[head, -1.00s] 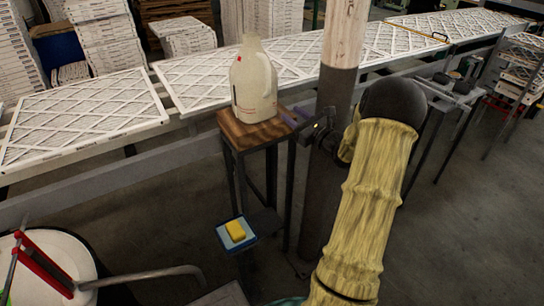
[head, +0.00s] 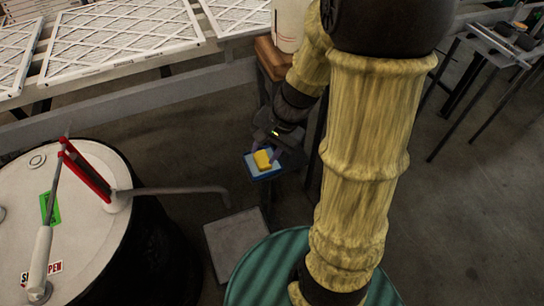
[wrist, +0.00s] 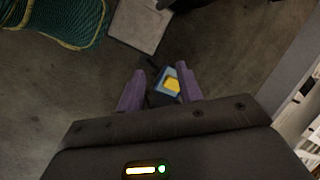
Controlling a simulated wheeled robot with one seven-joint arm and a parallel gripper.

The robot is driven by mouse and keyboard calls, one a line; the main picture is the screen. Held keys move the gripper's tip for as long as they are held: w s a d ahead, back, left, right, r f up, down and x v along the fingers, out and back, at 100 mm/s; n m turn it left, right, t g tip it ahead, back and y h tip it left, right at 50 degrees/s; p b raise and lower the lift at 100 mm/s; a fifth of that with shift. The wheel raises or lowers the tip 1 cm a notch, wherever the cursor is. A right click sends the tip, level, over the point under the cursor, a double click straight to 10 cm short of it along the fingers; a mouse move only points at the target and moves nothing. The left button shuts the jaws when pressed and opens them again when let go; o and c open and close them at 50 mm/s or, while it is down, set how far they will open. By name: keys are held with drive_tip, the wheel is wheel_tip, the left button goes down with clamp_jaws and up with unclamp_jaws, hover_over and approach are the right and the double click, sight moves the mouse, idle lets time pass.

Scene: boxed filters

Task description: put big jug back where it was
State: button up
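The big jug (head: 288,24) is a pale, cream container standing on the small wooden-topped stand (head: 270,58). Only its lower part shows at the top of the head view, and my arm partly covers its right side. My gripper (head: 266,152) is below and in front of the stand top, pointing down over a yellow block (head: 262,159) on a blue tray (head: 256,173). In the wrist view, my purple fingers (wrist: 160,92) are spread apart with nothing held between them. The yellow block (wrist: 172,84) and blue tray (wrist: 161,86) show beyond the fingertips.
A white-topped drum (head: 75,215) with a red-handled pump stands at left, its spout reaching right. A grey flat slab (head: 237,242) lies on the floor near a green ribbed object (head: 265,280). Filters lie on the conveyor (head: 120,45) behind.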

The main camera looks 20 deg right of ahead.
drive_tip(key=s+n+h, duration=0.1)
drive_tip(key=n, duration=0.2)
drive_tip(key=s+r+n+t+h, duration=0.1)
drive_tip(key=n, duration=0.2)
drive_tip(key=s+n+h, duration=0.1)
drive_tip(key=s+n, duration=0.1)
drive_tip(key=n, duration=0.1)
drive_tip(key=shift+r+h, duration=0.2)
drive_tip(key=shift+h, duration=0.2)
